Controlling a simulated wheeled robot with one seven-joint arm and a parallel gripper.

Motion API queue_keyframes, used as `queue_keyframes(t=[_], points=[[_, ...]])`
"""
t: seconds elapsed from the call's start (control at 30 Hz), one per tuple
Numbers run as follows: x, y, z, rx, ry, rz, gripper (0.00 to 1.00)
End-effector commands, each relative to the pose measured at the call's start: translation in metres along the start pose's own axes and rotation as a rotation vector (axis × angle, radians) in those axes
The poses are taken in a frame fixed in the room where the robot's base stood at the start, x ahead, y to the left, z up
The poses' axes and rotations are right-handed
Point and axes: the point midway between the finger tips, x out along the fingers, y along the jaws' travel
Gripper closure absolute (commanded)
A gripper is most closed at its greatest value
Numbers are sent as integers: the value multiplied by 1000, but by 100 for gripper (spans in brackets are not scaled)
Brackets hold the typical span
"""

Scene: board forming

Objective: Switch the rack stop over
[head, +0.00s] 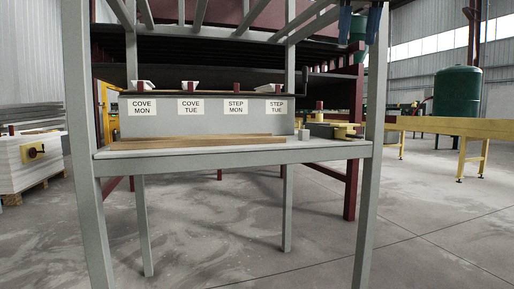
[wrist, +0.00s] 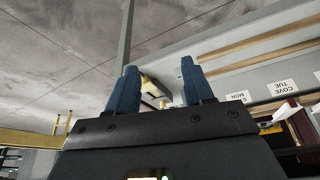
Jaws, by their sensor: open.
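I cannot tell for sure which part is the rack stop. A small yellow and dark fitting (head: 343,131) sits at the right end of the grey rack's shelf (head: 230,153). A yellow and grey fitting (wrist: 154,88) also shows between my fingers in the wrist view, partly hidden by them. A small grey block (head: 304,138) lies to the left of the fitting in the head view. My gripper (head: 358,37) has blue fingers, at the top right of the head view, above the fitting. In the wrist view my gripper (wrist: 158,68) is open, with nothing between its fingertips.
Long brown strips (head: 200,141) lie on the shelf before a grey panel labelled COVE and STEP (head: 215,123). A rack post (head: 372,150) stands at the right. Behind are a yellow table (head: 450,127) and a green tank (head: 457,92). The floor in front is clear.

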Motion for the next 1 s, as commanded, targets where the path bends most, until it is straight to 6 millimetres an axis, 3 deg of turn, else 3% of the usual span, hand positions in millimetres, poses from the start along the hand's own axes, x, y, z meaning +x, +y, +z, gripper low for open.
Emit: queue_keyframes(t=[0.27,0.47,0.57,0.77,1.0], points=[[46,-1,-11,-3,24,-1,48],[102,-3,-20,-6,50,-3,48],[142,-4,-22,-8,69,-4,48],[250,-7,-18,-12,123,-9,48],[374,-10,13,-15,194,-16,48]])
